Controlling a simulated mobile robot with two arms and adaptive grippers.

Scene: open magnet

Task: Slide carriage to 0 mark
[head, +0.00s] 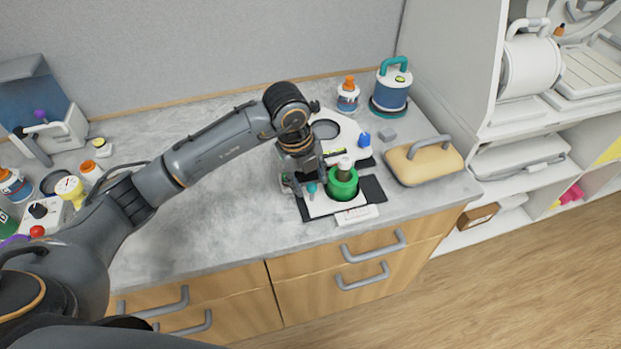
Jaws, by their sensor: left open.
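A small device stands near the counter's front edge, with a green cylindrical part (343,184) on a white plate on a dark base (373,189). I take the white plate with the green part to be the carriage, but cannot be sure. A white strip (357,215) with small dark marks lies along the front of the base; its marks are too small to read, so I cannot pick out the 0. My left gripper (307,186) is open and points down at the left side of the device, beside a small teal knob. Whether it touches anything is hidden. My right gripper is not in view.
Behind the device is a white rounded stand (342,129). A blue canister (391,88) and an orange-capped jar (348,95) stand at the back. A tan handled block (424,162) sits to the right. Bottles and small devices crowd the left. The counter's middle left is clear.

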